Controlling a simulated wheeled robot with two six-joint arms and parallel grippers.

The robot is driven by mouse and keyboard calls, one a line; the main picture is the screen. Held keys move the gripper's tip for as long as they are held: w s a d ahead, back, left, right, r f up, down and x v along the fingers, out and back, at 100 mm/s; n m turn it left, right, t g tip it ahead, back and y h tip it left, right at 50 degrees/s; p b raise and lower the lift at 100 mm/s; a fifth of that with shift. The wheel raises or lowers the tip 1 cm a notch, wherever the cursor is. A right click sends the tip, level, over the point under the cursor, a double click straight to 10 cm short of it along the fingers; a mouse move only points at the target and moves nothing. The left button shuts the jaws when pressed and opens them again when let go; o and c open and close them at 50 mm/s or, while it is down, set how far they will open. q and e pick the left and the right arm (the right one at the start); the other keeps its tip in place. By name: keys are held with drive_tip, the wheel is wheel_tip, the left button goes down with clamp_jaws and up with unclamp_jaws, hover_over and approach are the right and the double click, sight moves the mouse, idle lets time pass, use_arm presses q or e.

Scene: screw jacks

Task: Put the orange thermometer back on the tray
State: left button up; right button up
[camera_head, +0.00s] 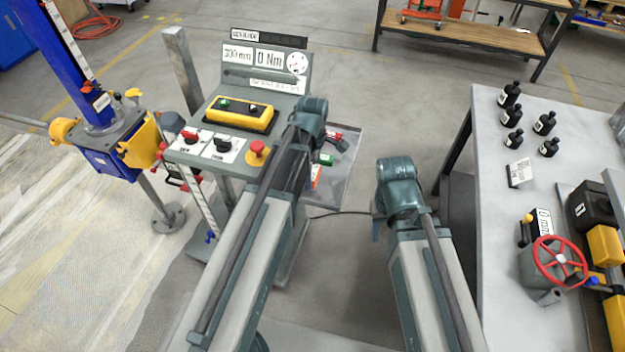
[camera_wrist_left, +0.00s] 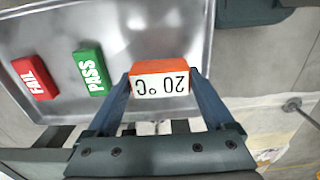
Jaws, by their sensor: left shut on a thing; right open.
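The orange thermometer (camera_wrist_left: 160,78), a block with a white "20 °C" face, is held between the two blue fingers of my left gripper (camera_wrist_left: 160,85). It is at the near side of the grey metal tray (camera_wrist_left: 130,30) in the left wrist view. I cannot tell whether it touches the tray. In the head view, the thermometer (camera_head: 316,176) shows partly beside my left arm, and the tray (camera_head: 342,182) lies beyond that arm. My right gripper (camera_head: 377,230) is mostly hidden behind its wrist, right of the tray; nothing shows in it.
A green PASS block (camera_wrist_left: 89,72) and a red FAIL block (camera_wrist_left: 35,77) lie on the tray. The control console (camera_head: 240,125) stands left of my left arm. A grey table (camera_head: 500,220) with black bottles and a red handwheel (camera_head: 558,262) is on the right.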

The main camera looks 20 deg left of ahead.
use_arm(q)
wheel_tip(320, 180, down, 2)
drive_tip(key=shift+f+b, duration=0.2)
drive_tip(key=shift+b, duration=0.5)
drive_tip(key=shift+r, duration=0.1)
use_arm(e)
wheel_tip(320, 180, down, 2)
drive_tip(key=shift+f, duration=0.1)
use_arm(q)
drive_tip(key=o, duration=1.4)
drive_tip(key=shift+o, duration=0.2)
use_arm(e)
drive_tip(key=shift+f, duration=0.1)
use_arm(q)
wheel_tip(320, 180, up, 12)
drive_tip(key=p, duration=1.2)
drive_tip(key=shift+r, duration=0.1)
use_arm(e)
wheel_tip(320, 180, up, 12)
drive_tip(key=shift+r, duration=0.2)
